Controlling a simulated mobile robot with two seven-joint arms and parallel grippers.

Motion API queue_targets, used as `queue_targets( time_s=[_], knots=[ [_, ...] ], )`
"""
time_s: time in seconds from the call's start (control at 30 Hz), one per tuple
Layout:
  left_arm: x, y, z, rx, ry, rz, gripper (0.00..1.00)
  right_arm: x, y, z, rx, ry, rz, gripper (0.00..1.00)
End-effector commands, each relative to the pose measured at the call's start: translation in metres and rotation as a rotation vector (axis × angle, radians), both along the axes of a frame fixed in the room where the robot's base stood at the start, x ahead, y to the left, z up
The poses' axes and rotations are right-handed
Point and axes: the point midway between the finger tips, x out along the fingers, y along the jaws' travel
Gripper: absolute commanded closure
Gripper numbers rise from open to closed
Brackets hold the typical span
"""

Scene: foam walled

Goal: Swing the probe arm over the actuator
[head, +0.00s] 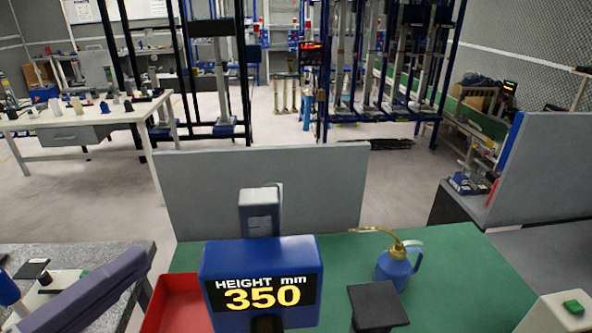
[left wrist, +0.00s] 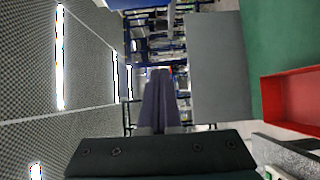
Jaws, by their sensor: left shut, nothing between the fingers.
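A blue gauge box (head: 262,255) stands at the front of the green bench in the head view. Its display reads "HEIGHT mm 350", and a grey block (head: 261,213) rises behind its top. A black square plate (head: 377,303) stands to its right. I cannot tell which part is the probe arm or the actuator. My right gripper is not in view.
A red tray (head: 165,303) lies left of the gauge. A blue oil can (head: 393,270) with a brass spout stands right of it. A grey panel (head: 205,190) closes the bench's back. A grey side table (head: 85,257) is at left. Green bench top (head: 460,265) is clear at right.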

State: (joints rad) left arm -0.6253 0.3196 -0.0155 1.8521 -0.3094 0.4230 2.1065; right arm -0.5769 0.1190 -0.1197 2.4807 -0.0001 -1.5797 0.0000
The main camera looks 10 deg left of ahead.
Motion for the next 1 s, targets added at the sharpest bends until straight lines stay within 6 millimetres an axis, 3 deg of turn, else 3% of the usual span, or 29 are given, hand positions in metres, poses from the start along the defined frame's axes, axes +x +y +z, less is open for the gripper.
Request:
queue_targets(
  time_s=[0.37, 0.57, 0.87, 1.0],
  knots=[
    [0.005, -0.001, 0.002, 0.0, 0.0, 0.002, 1.0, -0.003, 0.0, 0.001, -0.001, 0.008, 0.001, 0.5],
    [0.034, -0.011, 0.004, 0.0, -0.003, 0.003, 1.0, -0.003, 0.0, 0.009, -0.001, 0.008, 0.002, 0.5],
    [0.095, -0.032, 0.003, 0.0, -0.002, 0.003, 1.0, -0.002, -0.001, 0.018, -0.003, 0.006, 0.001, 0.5],
    [0.105, -0.052, 0.003, -0.004, 0.0, 0.003, 1.0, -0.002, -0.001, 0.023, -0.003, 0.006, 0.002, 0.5]
  ],
)
